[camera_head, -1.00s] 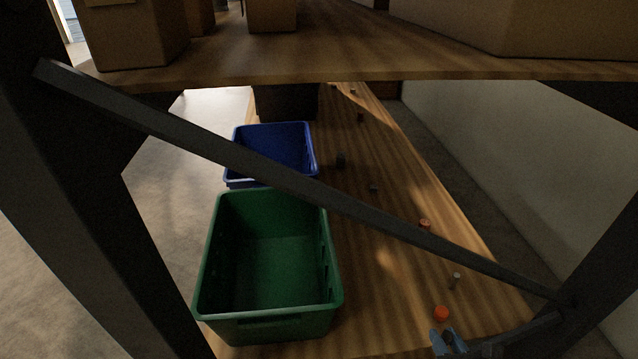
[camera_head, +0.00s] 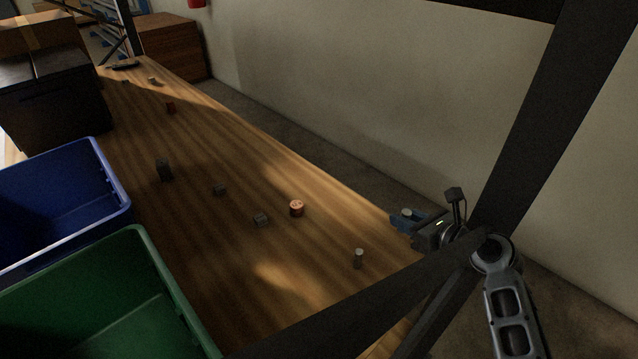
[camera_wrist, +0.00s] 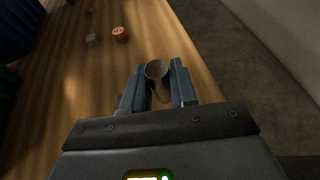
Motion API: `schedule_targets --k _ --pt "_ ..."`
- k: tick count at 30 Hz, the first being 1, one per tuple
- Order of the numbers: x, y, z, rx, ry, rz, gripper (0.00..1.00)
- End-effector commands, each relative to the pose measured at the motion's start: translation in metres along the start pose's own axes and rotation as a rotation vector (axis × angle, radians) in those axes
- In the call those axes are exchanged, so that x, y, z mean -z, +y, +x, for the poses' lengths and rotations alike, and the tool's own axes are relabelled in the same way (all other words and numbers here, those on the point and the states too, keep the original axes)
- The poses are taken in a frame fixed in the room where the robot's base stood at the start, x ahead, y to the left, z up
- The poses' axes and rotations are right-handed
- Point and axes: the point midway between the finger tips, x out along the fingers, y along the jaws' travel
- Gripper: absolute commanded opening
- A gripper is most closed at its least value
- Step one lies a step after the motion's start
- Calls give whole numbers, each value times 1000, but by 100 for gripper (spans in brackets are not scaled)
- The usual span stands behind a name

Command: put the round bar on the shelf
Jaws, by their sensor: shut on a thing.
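The round bar (camera_wrist: 157,69) is a grey cylinder with its round end facing the wrist camera. My gripper (camera_wrist: 159,88) is shut on it, with a blue finger on either side. In the head view my gripper (camera_head: 407,222) is at the right edge of the wooden board, and the bar's pale end (camera_head: 406,212) shows between the fingers. The wooden shelf board (camera_head: 240,270) runs from lower right to upper left. The bar's lower part is hidden by the gripper.
An orange round part (camera_head: 296,208), a small upright cylinder (camera_head: 359,258) and several dark parts stand on the board. Green (camera_head: 150,290) and blue (camera_head: 125,215) bins are at left. A dark diagonal brace (camera_head: 370,295) crosses in front. A wall (camera_head: 330,100) stands behind.

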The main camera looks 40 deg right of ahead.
Motion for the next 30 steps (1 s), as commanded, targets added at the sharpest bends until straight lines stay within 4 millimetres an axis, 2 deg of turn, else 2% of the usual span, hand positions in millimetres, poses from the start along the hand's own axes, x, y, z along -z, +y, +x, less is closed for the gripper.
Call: schedule_targets --k 5,12,18,25,30 --pt "5 5 28 -3 -2 -2 0" --pt "14 16 85 -4 -2 -2 0" --pt "20 22 122 -2 -1 0 0" --pt "25 24 134 -1 0 0 0" --pt "47 24 143 -1 1 1 0"
